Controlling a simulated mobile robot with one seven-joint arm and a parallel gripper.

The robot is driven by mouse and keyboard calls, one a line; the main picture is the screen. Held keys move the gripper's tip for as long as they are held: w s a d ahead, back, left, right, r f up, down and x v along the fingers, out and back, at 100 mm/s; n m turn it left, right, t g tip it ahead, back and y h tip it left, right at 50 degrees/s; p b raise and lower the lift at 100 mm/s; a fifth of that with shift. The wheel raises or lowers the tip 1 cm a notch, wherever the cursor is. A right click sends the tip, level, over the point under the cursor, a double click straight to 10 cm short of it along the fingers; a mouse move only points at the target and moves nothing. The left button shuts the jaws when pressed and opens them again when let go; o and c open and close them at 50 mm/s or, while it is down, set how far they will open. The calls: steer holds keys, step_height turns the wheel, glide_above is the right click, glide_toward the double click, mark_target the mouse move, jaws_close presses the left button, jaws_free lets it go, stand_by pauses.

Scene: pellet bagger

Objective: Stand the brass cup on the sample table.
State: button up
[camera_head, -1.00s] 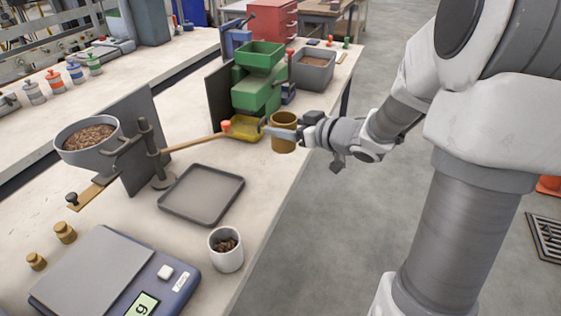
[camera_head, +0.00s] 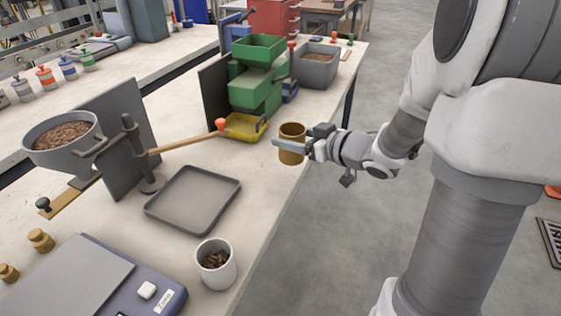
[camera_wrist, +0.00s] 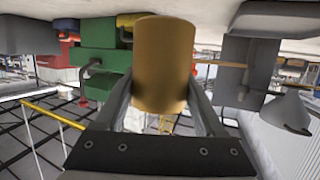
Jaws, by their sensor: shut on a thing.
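The brass cup (camera_head: 292,143) is a plain golden cylinder with an open top, upright in the head view. My gripper (camera_head: 290,146) is shut on its sides, near the table's right edge. In the wrist view the cup (camera_wrist: 163,65) fills the space between the two fingers (camera_wrist: 165,100). The cup seems to be above or at the edge of the pale table (camera_head: 225,170); whether its base touches the top I cannot tell. Its inside is mostly hidden.
A green feeder (camera_head: 256,85) with a yellow tray (camera_head: 243,127) stands behind the cup. A wooden lever with an orange knob (camera_head: 220,124) reaches towards it. A grey tray (camera_head: 193,198), a white cup of pellets (camera_head: 215,263) and a scale (camera_head: 85,280) stand nearer. Bare tabletop lies between.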

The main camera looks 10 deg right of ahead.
mark_target(281, 153)
steer(key=shift+w+a+f+b, duration=0.2)
steer(key=shift+w+a+f, duration=0.3)
steer(key=shift+a, duration=0.1)
steer(key=shift+w+a+f+b, duration=0.15)
steer(key=shift+w+a+f, duration=0.25)
steer(key=shift+a, duration=0.2)
steer(key=shift+f+b, duration=0.95)
steer(key=shift+f, duration=1)
steer(key=shift+f, duration=0.15)
steer(key=o, duration=1.4)
steer(key=shift+s+d+r, duration=0.1)
steer(key=shift+s+r, duration=0.05)
steer(key=shift+r, duration=0.15)
steer(key=p+v, duration=0.3)
steer(key=v, duration=0.8)
steer(key=shift+s+d, duration=0.2)
steer(key=shift+s, duration=0.1)
